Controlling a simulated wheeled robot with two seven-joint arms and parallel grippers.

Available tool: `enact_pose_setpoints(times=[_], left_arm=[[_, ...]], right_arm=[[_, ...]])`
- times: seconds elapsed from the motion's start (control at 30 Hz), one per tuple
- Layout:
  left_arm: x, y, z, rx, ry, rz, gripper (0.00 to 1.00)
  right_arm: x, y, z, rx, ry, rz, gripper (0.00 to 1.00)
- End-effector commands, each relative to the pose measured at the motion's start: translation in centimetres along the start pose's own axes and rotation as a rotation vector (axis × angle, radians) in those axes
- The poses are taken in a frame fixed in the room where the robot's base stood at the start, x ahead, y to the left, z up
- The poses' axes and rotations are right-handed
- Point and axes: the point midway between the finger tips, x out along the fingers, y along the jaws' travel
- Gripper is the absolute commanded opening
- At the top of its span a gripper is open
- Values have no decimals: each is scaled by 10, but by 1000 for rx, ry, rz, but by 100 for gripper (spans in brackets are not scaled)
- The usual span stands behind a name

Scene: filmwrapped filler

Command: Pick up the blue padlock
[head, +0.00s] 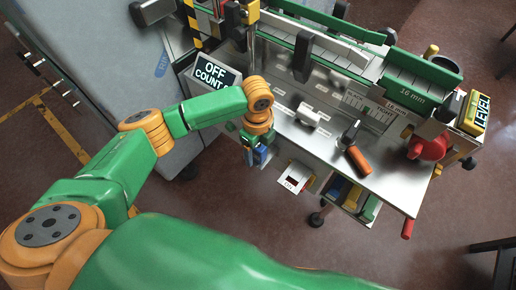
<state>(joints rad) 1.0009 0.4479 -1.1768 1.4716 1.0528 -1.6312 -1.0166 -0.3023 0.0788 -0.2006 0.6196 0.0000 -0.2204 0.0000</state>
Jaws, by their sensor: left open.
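A small blue object (261,155), which looks like the blue padlock, shows at the left front edge of the metal worktable (325,160). It is small and partly covered by my left gripper (254,156). My left arm reaches in from the left, and its gripper is open and points down at this edge, right beside the blue object. I cannot tell whether the fingers touch it or stand around it. My right gripper is not in view.
On the worktable are an orange-handled tool (357,160) and a small white block (308,115). A red round part (427,147) is at the right. An "OFF COUNT" sign (215,74) stands behind my wrist. A white box (296,177) hangs at the front edge.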

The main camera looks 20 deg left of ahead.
Motion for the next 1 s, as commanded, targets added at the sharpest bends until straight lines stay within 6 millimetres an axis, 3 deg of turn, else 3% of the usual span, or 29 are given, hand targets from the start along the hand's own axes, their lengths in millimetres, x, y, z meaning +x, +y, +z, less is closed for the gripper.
enact_pose_setpoints(times=[0.27,0.53,0.87,1.0], left_arm=[[10,0,0,0,-1,-2,72],[10,0,0,0,-1,-2,2],[9,0,0,0,0,-3,0],[-2,-1,0,1,1,-5,0]], right_arm=[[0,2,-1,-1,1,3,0],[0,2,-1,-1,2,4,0],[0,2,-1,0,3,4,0],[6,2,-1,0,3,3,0]])
